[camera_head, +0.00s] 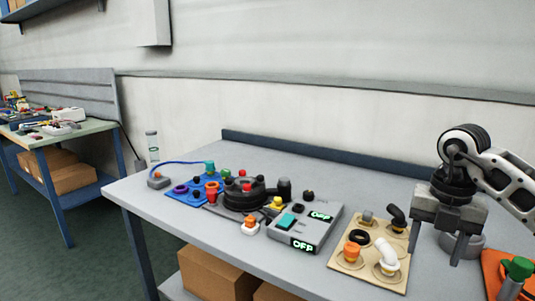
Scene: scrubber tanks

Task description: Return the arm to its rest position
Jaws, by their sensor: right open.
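My right gripper (437,246) hangs above the right part of the grey workbench (185,220), its arm coming in from the right edge. Its two dark fingers point down and stand apart, with nothing held between them. It is just right of a tan board (348,262) that carries several pipe fittings, among them a white elbow (388,252) and a black elbow (397,217). A grey round part (475,241) is partly hidden behind the fingers. My left gripper is not in view.
A grey box with green displays (305,229), a black round device (243,196) and a blue board (184,192) stand left of the tan board. An orange piece with a green knob (519,268) sits at the right edge.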

